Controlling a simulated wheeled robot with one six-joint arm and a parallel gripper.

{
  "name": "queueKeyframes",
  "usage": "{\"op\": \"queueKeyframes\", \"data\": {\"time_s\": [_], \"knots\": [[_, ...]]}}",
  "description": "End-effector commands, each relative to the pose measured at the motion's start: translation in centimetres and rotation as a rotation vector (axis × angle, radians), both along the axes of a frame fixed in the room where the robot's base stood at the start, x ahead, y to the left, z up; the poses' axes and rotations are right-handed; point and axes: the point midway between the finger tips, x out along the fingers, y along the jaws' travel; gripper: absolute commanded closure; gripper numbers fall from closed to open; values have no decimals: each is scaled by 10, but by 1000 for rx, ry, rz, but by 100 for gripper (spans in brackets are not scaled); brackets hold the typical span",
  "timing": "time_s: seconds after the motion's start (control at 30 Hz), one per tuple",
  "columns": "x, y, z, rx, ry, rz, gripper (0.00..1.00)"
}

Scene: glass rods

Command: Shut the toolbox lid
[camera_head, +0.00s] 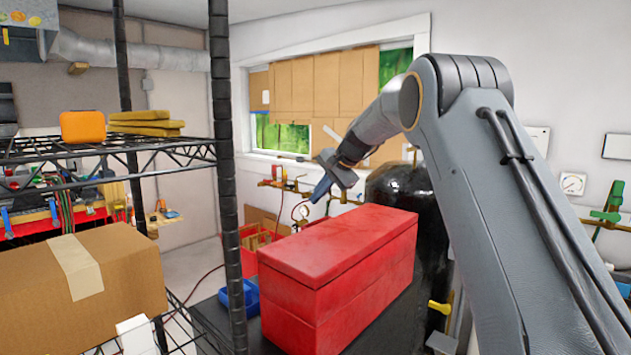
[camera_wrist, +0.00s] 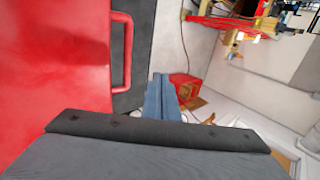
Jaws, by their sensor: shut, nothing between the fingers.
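The red toolbox (camera_head: 335,290) stands on a dark surface in the head view. Its lid (camera_head: 340,240) lies flat on top, and I see no gap along the seam on the visible sides. My gripper (camera_head: 320,190) is shut and empty, above the far side of the toolbox and apart from it. In the wrist view the shut blue fingers (camera_wrist: 161,94) point past the toolbox's edge. The toolbox (camera_wrist: 60,70) fills the left of that view, with a red handle (camera_wrist: 126,50) along its side. The toolbox's far side is hidden in the head view.
A black wire rack (camera_head: 222,150) stands at the left, with a cardboard box (camera_head: 110,290) on it. A small blue bin (camera_head: 245,297) sits beside the toolbox. A black tank (camera_head: 400,185) stands behind it. Red bins (camera_head: 260,240) are on the floor beyond.

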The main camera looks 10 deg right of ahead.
Motion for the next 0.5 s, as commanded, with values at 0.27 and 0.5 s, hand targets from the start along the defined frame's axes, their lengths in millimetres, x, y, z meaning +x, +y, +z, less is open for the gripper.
{"op": "queueKeyframes", "data": {"time_s": [0.27, 0.5], "knots": [[7, 12, -33, -91, 103, 7, 100], [9, 19, -47, -129, 145, 12, 100]]}}
